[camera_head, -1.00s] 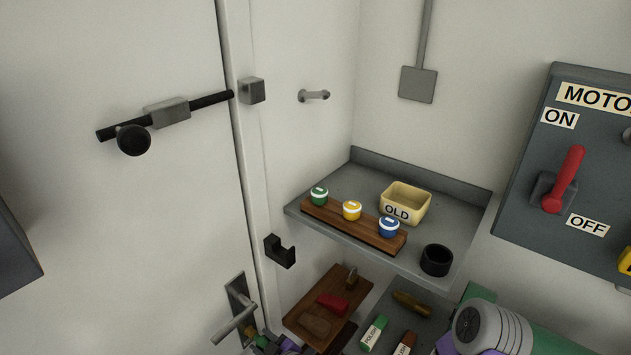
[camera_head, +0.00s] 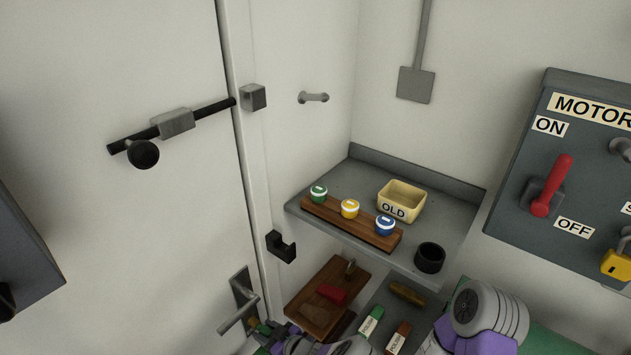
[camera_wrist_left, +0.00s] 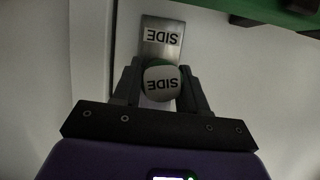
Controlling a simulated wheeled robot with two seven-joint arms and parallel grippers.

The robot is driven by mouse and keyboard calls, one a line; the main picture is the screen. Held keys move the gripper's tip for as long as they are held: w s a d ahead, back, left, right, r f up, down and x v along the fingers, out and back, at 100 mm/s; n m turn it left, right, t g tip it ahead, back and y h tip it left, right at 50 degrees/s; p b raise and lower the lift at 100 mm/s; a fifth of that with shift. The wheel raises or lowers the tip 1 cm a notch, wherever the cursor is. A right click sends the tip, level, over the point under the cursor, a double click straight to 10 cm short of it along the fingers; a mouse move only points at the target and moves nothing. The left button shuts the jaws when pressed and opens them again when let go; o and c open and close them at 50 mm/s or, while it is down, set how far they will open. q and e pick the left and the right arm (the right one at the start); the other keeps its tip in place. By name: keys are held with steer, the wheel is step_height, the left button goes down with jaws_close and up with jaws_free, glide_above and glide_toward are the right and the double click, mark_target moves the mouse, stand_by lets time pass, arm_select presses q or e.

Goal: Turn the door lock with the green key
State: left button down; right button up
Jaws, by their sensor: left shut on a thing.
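The door lock plate with its lever handle (camera_head: 238,316) is at the bottom of the door in the head view. My left gripper (camera_head: 262,334) is low beside it, mostly cut off by the bottom edge. In the left wrist view, my left gripper (camera_wrist_left: 160,88) is shut on the round head of the green key (camera_wrist_left: 161,82), white-faced with a green edge and marked SIDE. A metal plate (camera_wrist_left: 162,37), also marked SIDE, is right behind the key. The key's shaft and the keyhole are hidden. My right gripper is not in view.
A black bolt (camera_head: 143,154) is on the door above. A black hook (camera_head: 281,246) is close above my gripper. A grey shelf (camera_head: 335,178) holds three jars and a box marked OLD. A wooden tray (camera_head: 308,292) lies right of the lock. The motor panel (camera_head: 585,100) is at right.

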arm_select(q)
steer(key=shift+w+a+r, duration=0.1)
steer(key=shift+a, duration=0.05)
steer(key=shift+m+p, duration=0.45)
steer(key=shift+m, duration=0.05)
steer(key=shift+g+y, duration=0.3)
steer(key=c, duration=0.5)
jaws_free()
steer(key=shift+w+m, duration=0.1)
steer(key=shift+m, duration=0.2)
